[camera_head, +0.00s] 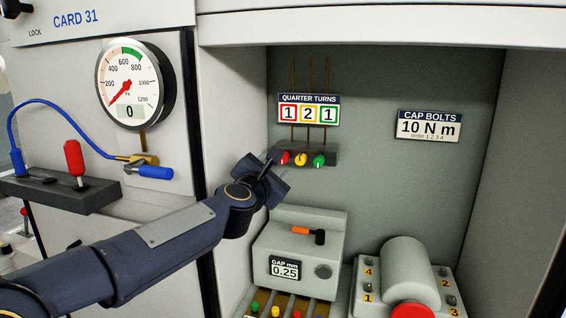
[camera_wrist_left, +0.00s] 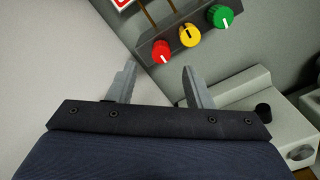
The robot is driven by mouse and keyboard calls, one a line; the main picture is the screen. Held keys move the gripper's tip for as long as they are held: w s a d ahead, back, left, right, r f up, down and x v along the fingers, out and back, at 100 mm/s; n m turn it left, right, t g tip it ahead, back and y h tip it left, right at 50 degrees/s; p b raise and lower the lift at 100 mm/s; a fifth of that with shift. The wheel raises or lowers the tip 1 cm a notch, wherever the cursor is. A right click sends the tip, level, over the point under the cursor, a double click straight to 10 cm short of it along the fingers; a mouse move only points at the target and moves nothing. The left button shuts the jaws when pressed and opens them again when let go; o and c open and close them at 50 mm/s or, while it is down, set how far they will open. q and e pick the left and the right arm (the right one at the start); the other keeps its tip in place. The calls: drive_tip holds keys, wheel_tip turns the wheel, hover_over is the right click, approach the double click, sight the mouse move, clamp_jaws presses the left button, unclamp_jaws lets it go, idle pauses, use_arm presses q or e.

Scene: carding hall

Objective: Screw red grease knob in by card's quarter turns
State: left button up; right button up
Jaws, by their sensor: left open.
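The red grease knob (camera_head: 284,157) sits at the left of a dark block (camera_head: 329,154) on the grey back wall, beside a yellow knob (camera_head: 301,159) and a green knob (camera_head: 319,159). The QUARTER TURNS card (camera_head: 309,110) above reads 1 red, 2 yellow, 1 green. My left gripper (camera_head: 272,164) is close to the red knob. In the left wrist view its two fingers (camera_wrist_left: 160,82) are apart and empty, below the red knob (camera_wrist_left: 161,51), not around it. The red knob's white mark shows. My right gripper is not in view.
Below stands a pale box (camera_head: 300,250) with a GAP 0.25 display and an orange-tipped handle. A motor-like unit (camera_head: 411,270) with a red end is at the lower right.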

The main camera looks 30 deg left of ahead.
sight(283, 161)
use_arm(q)
drive_tip(key=x, duration=0.7)
drive_tip(key=shift+d, duration=0.1)
drive_tip(key=c, duration=1)
drive_tip(key=shift+m, duration=0.5)
drive_tip(key=m+p, duration=0.1)
drive_tip(key=m, duration=0.2)
drive_tip(key=shift+m, duration=0.3)
drive_tip(key=m+p, duration=0.1)
drive_tip(key=m, duration=0.3)
drive_tip(key=shift+d+m, duration=0.1)
drive_tip(key=shift+m, duration=0.2)
drive_tip(key=m+p, duration=0.1)
drive_tip(key=m, duration=0.3)
drive_tip(key=shift+f+m, duration=0.1)
drive_tip(key=shift+m, duration=0.2)
drive_tip(key=shift+f+m+p, duration=0.15)
drive_tip(key=shift+m+p, duration=0.6)
drive_tip(key=shift+m, duration=1.35)
